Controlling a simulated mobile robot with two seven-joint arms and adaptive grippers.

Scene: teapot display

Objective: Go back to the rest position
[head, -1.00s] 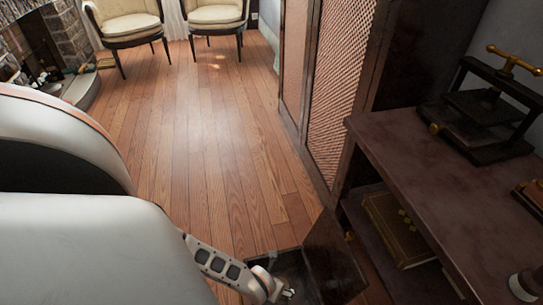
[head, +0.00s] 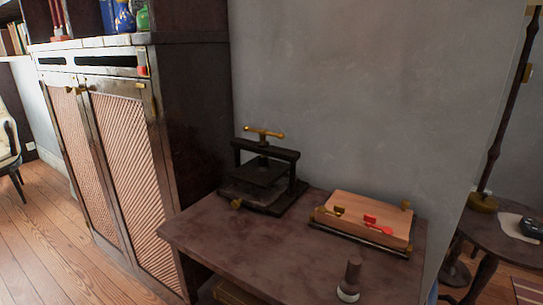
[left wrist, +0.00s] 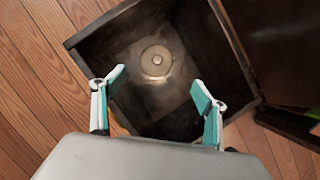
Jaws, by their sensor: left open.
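My left gripper (left wrist: 159,86) is open and empty in the left wrist view. Its two teal-and-white fingers are spread apart over a dark open box (left wrist: 95,45). A round, pale brown thing with a small knob in its middle (left wrist: 156,61) lies inside the box, beyond the fingertips; I cannot tell whether it is a lid or a whole teapot. The fingers do not touch it. Neither gripper shows in the head view, and my right gripper is in no view.
A dark table (head: 225,240) carries a black press (head: 265,170), a wooden block in a frame (head: 365,212) and a small dark stamp-like thing (head: 350,278). A tall cabinet (head: 125,160) stands left. Wooden floor (head: 45,245) is clear at lower left. An open door or lid (left wrist: 275,40) flanks the box.

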